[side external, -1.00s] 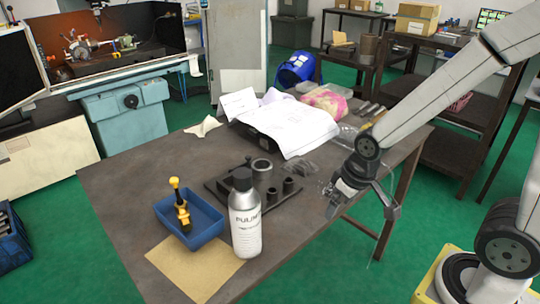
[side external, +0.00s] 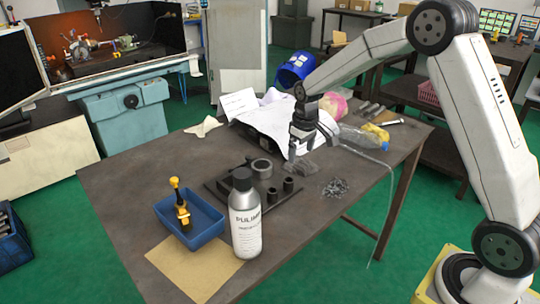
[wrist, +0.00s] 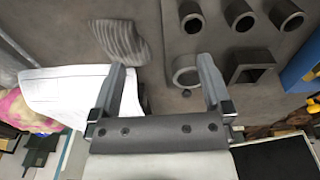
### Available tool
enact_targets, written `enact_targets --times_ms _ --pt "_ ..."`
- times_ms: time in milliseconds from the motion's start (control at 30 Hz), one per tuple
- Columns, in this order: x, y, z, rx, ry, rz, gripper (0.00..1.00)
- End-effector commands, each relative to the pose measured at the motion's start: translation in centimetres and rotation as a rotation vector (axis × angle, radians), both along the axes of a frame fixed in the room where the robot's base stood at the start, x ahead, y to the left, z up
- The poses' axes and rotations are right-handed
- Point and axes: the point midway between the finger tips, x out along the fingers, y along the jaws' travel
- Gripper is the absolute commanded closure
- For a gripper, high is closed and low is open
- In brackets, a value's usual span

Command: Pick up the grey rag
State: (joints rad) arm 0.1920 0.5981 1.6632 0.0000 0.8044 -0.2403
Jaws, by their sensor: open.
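The grey rag (side external: 301,168) lies crumpled on the brown table, right of the dark fixture plate. In the wrist view the rag (wrist: 120,38) is a grey, ridged cloth beyond the tip of the left finger. My gripper (side external: 305,153) is above the table close to the rag, pointing down, and partly overlaps it in the side view. In the wrist view its two fingers (wrist: 161,72) are spread wide with nothing held between them. The rag lies outside the gap, up and to the left.
The fixture plate (side external: 225,190) carries several dark rings and sockets. A white bottle (side external: 245,220) and blue tray (side external: 208,222) stand in front. White papers (side external: 270,125) lie behind my gripper. Metal shavings (side external: 336,187) and a clear plastic bottle (side external: 362,139) lie to the right.

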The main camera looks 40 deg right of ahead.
Motion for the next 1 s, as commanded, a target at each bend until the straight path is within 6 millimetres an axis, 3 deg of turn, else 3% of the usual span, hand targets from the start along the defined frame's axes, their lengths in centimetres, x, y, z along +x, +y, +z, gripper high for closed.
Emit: enact_targets --times_ms 200,500,800,1000 --pt "3.5 -3.3 -1.3 0.005 0.037 0.009 0.00" --pt "5.8 -6.4 -2.5 0.013 0.071 0.021 0.00" --pt "6.1 -6.8 -2.7 0.014 0.075 0.024 0.00" --pt "6.1 -6.8 -4.1 0.015 0.077 0.024 0.00"
